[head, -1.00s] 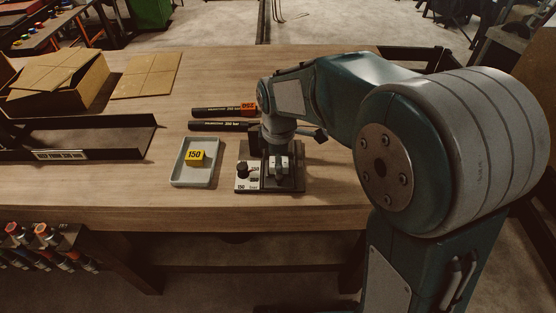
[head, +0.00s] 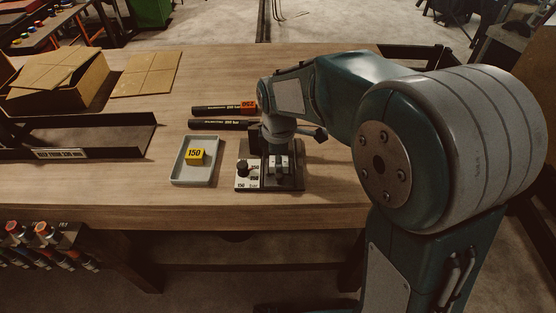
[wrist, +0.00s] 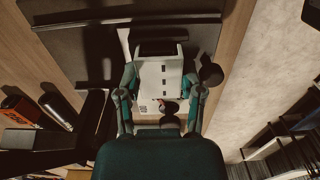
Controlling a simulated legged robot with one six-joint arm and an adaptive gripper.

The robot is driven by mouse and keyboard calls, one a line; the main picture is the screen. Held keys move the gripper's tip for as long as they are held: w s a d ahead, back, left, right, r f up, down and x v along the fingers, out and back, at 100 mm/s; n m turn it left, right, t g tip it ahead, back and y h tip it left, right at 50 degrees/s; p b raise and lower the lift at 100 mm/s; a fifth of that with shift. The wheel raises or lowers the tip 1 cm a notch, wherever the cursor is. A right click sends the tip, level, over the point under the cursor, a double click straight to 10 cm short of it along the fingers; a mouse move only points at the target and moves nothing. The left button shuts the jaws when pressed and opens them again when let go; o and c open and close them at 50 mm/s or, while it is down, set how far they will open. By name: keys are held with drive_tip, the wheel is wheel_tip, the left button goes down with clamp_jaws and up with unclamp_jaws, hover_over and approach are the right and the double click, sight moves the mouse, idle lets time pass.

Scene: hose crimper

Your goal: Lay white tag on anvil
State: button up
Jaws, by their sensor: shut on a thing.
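The crimper (head: 243,185) stands near the front middle of the table, with a dark base, a black knob and a pale printed plate. My gripper (head: 278,158) points down over it, just right of the knob. In the wrist view my gripper (wrist: 160,82) has a finger on each side of a pale white piece, which looks like the white tag (wrist: 160,76). The piece is over the crimper's dark base. I cannot tell whether it touches the anvil, which is hidden. The tag is not clear in the head view.
A grey tray (head: 181,180) with a yellow 150 tag (head: 195,154) sits left of the crimper. Two black hoses (head: 220,125) lie behind them. A black channel (head: 100,135) and a cardboard box (head: 85,88) are at the left. Bare wood lies along the front edge.

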idle(0.3)
drive_tip(key=o, duration=0.8)
drive_tip(key=shift+f, duration=0.1)
drive_tip(key=shift+r, duration=4.05)
drive_tip(key=s+d+r+m+t, duration=0.1)
drive_tip(key=s+d+m+t, duration=0.1)
drive_tip(key=s+d+m, duration=0.2)
drive_tip(key=s+d+r+m+t, duration=0.1)
drive_tip(key=s+d+m, duration=0.3)
drive_tip(key=s+m, duration=0.3)
drive_tip(key=s+d+r+m+t, duration=0.1)
drive_tip(key=s+d+m+t, duration=0.1)
drive_tip(key=s+d+m, duration=0.2)
drive_tip(key=shift+s+d+r+m+t, duration=0.15)
drive_tip(key=shift+s+m, duration=0.25)
drive_tip(key=shift+s, duration=0.3)
drive_tip(key=shift+s+d+r+m+t, duration=0.1)
drive_tip(key=shift+s+m, duration=0.3)
drive_tip(key=shift+s, duration=0.25)
drive_tip(key=shift+s+d+r+m+t, duration=0.15)
drive_tip(key=shift+s+m, duration=0.25)
drive_tip(key=shift+s, duration=0.3)
